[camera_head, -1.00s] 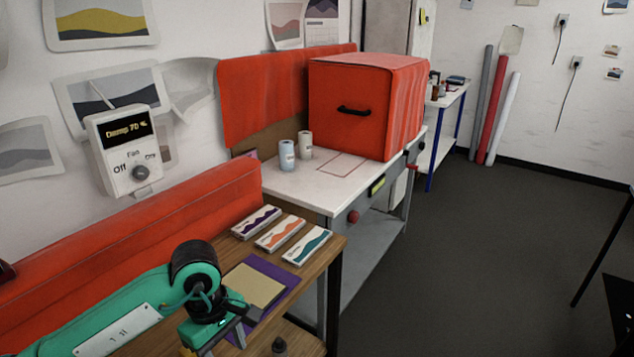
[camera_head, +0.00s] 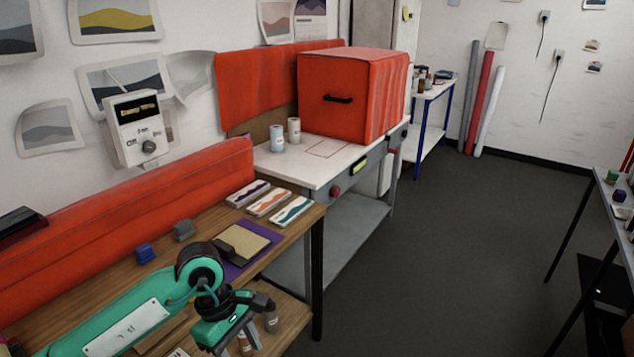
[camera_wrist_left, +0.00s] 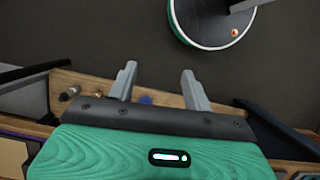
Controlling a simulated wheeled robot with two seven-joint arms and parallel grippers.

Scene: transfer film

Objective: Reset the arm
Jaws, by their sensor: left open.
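My left arm (camera_head: 150,310), teal with a black joint, comes in from the left in the head view. Its left gripper (camera_head: 243,346) hangs in front of the wooden bench near its front edge, fingers pointing down. In the left wrist view the left gripper (camera_wrist_left: 158,76) has its two grey fingers apart, with nothing between them. My right arm and right gripper do not show.
The wooden bench (camera_head: 205,215) holds cards (camera_head: 270,201), a purple mat (camera_head: 268,240) and small blocks (camera_head: 145,253). A white workbench (camera_head: 290,170) carries a red box (camera_head: 345,105).

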